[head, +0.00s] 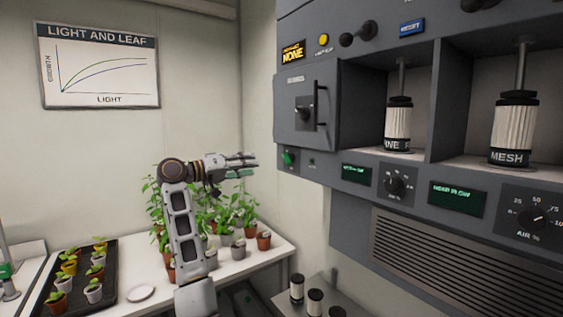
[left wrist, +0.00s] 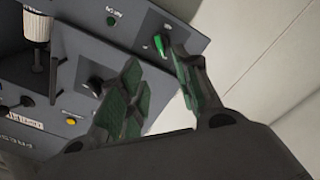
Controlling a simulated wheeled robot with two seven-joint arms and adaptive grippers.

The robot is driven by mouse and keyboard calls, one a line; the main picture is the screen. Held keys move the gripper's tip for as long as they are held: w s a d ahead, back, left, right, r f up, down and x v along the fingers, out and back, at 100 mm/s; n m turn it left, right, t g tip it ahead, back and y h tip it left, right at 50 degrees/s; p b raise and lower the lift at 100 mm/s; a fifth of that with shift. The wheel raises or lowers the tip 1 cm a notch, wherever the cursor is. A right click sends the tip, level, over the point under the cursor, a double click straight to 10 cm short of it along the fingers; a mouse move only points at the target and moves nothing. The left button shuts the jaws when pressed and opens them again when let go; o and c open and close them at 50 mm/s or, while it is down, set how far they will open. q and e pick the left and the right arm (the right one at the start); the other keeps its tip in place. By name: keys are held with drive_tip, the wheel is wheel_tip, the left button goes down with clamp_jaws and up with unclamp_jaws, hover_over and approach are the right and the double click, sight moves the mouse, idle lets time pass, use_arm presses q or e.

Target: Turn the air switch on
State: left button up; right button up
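The air switch appears to be the small green switch (head: 288,158) at the lower left corner of the grey machine's panel. Its label is too small to read. In the left wrist view a green lever (left wrist: 160,44) shows on the panel, just beyond my fingertips. Its on or off position cannot be told. My left gripper (head: 250,165) is just left of the switch in the head view, apart from it. In the left wrist view its green-padded fingers (left wrist: 157,72) are spread with nothing between them. My right gripper is not in view.
A small dark round fitting (head: 311,162) sits right of the switch. A door (head: 325,105) with a handle juts out above. Displays and dials (head: 397,185) line the panel. Potted plants stand on a white table (head: 255,262) below my left arm. Filter cartridges (head: 397,125) hang at right.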

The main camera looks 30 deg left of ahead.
sight(285, 159)
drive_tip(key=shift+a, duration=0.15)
use_arm(q)
drive_tip(key=p+x, duration=0.4)
drive_tip(key=x, duration=0.9)
drive_tip(key=shift+w+d, duration=0.1)
drive_tip(key=shift+w, duration=0.25)
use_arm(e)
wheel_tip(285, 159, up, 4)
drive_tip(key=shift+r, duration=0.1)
use_arm(q)
clamp_jaws()
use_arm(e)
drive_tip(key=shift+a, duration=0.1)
